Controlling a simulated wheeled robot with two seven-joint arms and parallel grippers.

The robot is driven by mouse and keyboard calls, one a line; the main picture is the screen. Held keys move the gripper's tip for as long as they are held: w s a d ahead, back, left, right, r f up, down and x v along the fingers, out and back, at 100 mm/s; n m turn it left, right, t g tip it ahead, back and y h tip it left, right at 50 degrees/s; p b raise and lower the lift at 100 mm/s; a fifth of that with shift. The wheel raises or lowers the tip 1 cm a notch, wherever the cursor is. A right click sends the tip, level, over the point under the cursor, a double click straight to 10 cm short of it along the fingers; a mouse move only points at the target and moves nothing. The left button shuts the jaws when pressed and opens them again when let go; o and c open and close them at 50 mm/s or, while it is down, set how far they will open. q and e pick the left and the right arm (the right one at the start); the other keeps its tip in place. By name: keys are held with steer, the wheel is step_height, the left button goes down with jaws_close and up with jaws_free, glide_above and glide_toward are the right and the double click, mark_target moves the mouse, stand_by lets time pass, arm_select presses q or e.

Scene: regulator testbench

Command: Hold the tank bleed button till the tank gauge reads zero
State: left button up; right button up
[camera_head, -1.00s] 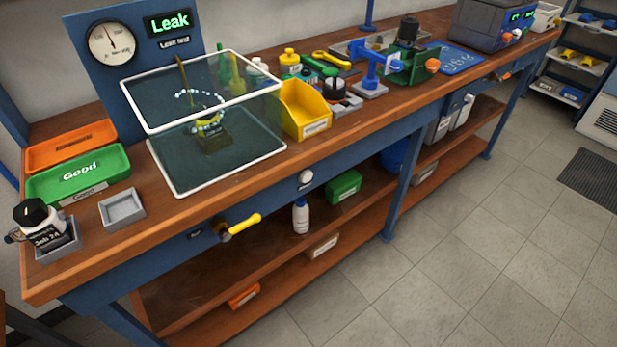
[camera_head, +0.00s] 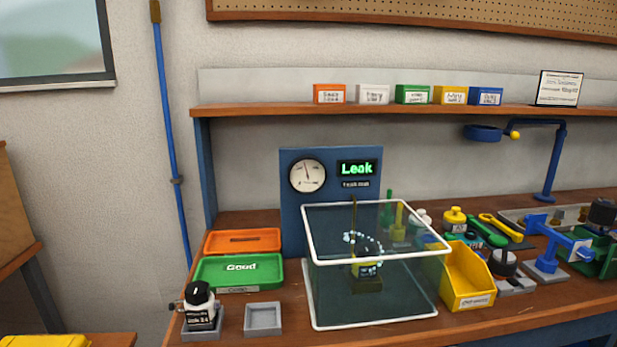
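The round white tank gauge (camera_head: 307,175) sits on the blue upright panel (camera_head: 291,226) behind the tank. Its dark needle points up and slightly left; the scale is too small to read. A green display (camera_head: 356,168) beside it reads "Leak". The clear tank (camera_head: 325,300) with white rims stands in front of the panel. A dark and yellow regulator (camera_head: 367,268) is inside it, with pale bubbles around. The bleed button cannot be made out, and the bench's front face below the tank is outside the view. Neither of my grippers is in view.
An orange tray (camera_head: 243,240), a green "Good" tray (camera_head: 240,274), a small grey tray (camera_head: 263,319) and a black and white regulator (camera_head: 200,303) are left of the tank. A yellow bin (camera_head: 468,277) stands right of it. A shelf (camera_head: 400,110) runs above.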

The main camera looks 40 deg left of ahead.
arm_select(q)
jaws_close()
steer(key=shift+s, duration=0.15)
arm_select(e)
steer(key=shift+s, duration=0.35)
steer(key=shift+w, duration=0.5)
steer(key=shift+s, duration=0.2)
